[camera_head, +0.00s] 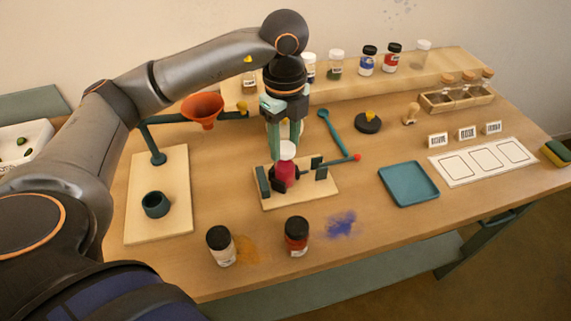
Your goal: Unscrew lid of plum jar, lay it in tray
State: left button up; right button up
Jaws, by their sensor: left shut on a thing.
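The plum jar (284,174) stands upright between the dark blocks of a clamp on a small wooden board (268,202). Its white lid (287,150) is on top, at the jar's mouth; I cannot tell whether it is screwed tight. My left gripper (288,148) points straight down over the jar, with its green fingers shut on the lid. The teal tray (433,192) lies empty on the table to the right of the clamp. My right gripper is not in view.
A black-lidded jar (220,246) and a red jar (296,237) stand near the front edge, beside orange and blue powder spills. An orange funnel (203,108) on a stand is at the left. A red-tipped clamp handle (356,157) reaches toward the tray.

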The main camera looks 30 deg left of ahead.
aim_at(285, 148)
pick_arm(q)
jog(key=shift+r+p, duration=1.95)
jog(key=shift+r, duration=0.6)
jog(key=shift+f, duration=0.1)
